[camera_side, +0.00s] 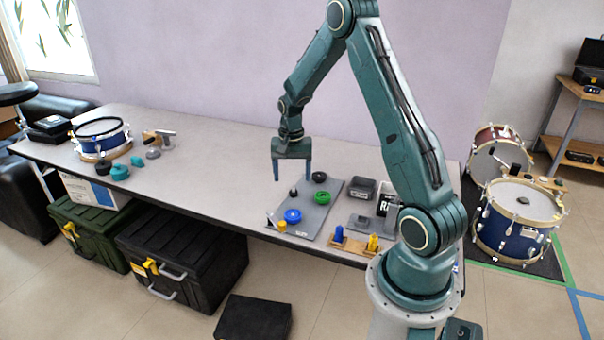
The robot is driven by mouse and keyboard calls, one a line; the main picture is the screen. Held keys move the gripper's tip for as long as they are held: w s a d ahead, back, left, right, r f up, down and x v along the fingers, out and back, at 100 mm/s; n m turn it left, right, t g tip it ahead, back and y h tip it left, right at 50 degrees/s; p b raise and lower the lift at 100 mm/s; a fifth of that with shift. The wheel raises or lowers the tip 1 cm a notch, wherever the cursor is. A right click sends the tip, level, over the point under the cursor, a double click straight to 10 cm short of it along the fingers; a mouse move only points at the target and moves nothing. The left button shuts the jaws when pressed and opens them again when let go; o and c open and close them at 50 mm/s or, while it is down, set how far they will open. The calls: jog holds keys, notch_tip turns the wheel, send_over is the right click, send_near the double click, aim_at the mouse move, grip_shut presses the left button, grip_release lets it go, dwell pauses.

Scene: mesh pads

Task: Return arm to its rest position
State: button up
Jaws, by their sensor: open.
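My gripper (291,172) is open and points down, with its two fingers spread apart. It hangs over the table near the left edge of a grey board (316,219). I see nothing held between the fingers. On the board are a green round piece (321,198), a blue round piece (293,216), a black round piece (319,177) and a small yellow piece (282,227). The gap between the fingertips and the board is hard to judge from this view.
A wooden strip (352,247) with blue and yellow pegs lies near the table's front edge. A dark box (362,188) stands right of the board. A blue drum (101,138) stands at the table's left end. The table's middle (215,165) is clear.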

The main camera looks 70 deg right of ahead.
jog(key=shift+r, duration=0.1)
jog(key=s+a+r+n+t, duration=0.1)
jog(key=s+a+r+n, duration=0.15)
jog(key=a+r, duration=0.55)
jog(key=s+a+r+n+t, duration=0.1)
jog(key=a+r+n, duration=0.3)
jog(key=a+r, duration=0.4)
jog(key=s+a+r+n+t, duration=0.1)
jog(key=s+a+r+n, duration=0.2)
jog(key=s+a, duration=0.2)
jog(key=s+a+r+n+t, duration=0.2)
jog(key=s+a+r+n, duration=0.2)
jog(key=s, duration=0.6)
jog(key=shift+a+t, duration=0.3)
jog(key=shift+a, duration=0.45)
